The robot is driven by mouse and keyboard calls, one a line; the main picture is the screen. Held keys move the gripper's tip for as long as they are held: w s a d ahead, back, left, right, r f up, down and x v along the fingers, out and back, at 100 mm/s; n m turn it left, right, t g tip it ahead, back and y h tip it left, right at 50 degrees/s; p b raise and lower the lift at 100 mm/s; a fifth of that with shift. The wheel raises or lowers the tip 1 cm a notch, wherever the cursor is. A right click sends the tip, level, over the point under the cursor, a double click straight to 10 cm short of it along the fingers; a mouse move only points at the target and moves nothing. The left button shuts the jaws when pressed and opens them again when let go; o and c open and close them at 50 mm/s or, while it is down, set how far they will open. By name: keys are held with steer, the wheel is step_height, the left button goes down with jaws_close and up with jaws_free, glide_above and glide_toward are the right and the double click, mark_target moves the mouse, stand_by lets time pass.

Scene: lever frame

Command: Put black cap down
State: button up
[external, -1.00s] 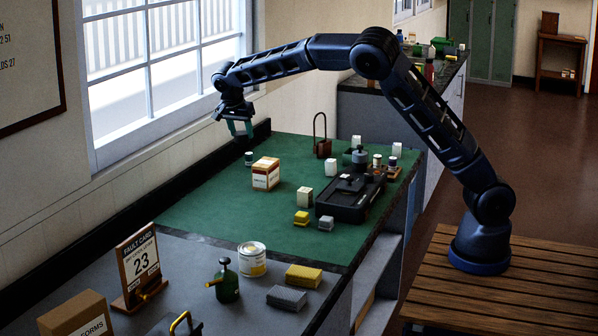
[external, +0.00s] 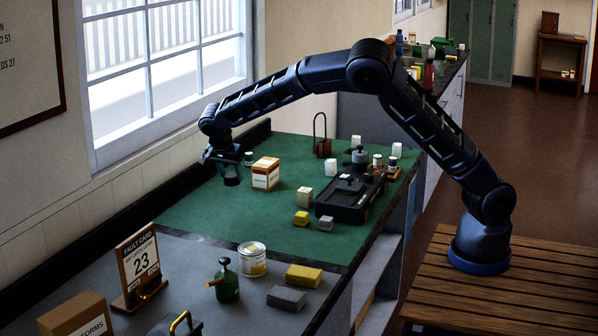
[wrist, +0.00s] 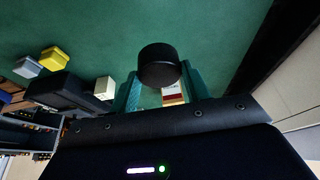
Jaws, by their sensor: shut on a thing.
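The black cap (wrist: 159,66) is a short dark cylinder between the two teal fingers of my gripper (wrist: 160,82) in the wrist view. My gripper is shut on it. In the external view my gripper (external: 229,165) points down over the far left part of the green mat (external: 215,205), and the cap (external: 231,176) shows as a dark shape under it. The cap is low, close to the mat; I cannot tell whether it touches.
A black case (external: 345,200), a yellow block (external: 301,218) and a grey block (external: 326,224) are further right. The mat in front is clear.

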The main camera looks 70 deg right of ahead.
step_height(320, 180, down, 10)
steer(key=shift+f, duration=0.1)
stand_by(0.4)
steer(key=shift+f, duration=0.1)
steer(key=o, duration=0.9)
steer(key=shift+o, duration=0.2)
